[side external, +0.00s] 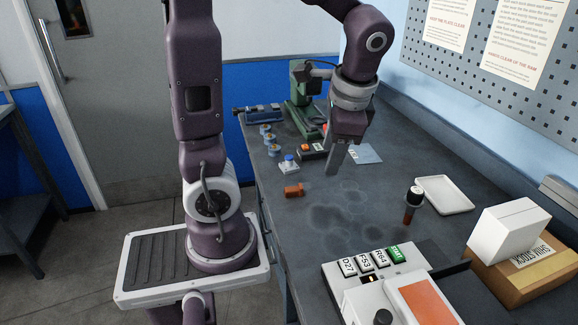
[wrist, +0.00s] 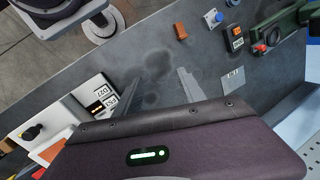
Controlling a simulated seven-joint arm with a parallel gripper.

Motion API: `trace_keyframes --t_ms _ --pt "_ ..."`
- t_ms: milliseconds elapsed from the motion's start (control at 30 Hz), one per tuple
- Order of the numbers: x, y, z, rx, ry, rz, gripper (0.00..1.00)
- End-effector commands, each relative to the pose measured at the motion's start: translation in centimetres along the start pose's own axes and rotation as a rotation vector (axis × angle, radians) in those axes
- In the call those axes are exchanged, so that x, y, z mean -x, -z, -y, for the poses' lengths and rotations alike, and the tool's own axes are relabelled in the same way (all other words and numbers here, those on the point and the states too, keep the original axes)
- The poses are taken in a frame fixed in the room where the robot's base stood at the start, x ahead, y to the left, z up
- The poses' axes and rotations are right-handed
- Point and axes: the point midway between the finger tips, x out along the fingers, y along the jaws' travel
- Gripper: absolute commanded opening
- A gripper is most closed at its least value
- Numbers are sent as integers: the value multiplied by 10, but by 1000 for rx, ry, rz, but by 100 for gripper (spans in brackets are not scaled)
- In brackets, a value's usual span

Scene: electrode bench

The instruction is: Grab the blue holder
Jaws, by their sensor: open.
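A small pale block with a blue knob on top (side external: 289,163) sits on the bench left of my gripper; it also shows at the top of the wrist view (wrist: 214,19). A blue vise-like tool (side external: 262,113) lies at the far left edge of the bench. I cannot tell which of these is the blue holder. My gripper (side external: 343,160) is open and empty above the bench, pointing down, right of the blue-knobbed block and apart from it. In the wrist view its two fingers (wrist: 160,88) stand apart with bare bench between them.
An orange block (side external: 293,190) lies nearer than the blue-knobbed block. A green machine (side external: 302,92) stands behind. The middle bench is clear.

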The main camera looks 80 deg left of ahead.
Motion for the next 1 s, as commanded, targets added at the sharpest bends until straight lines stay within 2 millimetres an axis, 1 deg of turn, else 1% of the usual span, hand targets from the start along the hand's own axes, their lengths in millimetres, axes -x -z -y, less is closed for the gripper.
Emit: trace_keyframes --t_ms 33,67,100,167,200,300,400,500,667,900,1000 --pt "-24 8 18 -66 27 112 47" --pt "-39 11 30 -113 48 180 47" --pt "-59 14 46 -177 73 271 47" --pt "-91 16 70 -279 109 410 47" --pt "-112 16 84 -349 130 501 47" --pt "-159 13 115 -519 173 706 47" --pt "-192 9 136 -651 200 854 47" --pt "-211 6 147 -728 214 934 47" --pt "-224 -4 157 -755 217 965 47" --pt "-248 -33 177 -753 214 961 47" --pt "-255 -40 183 -752 216 959 47"
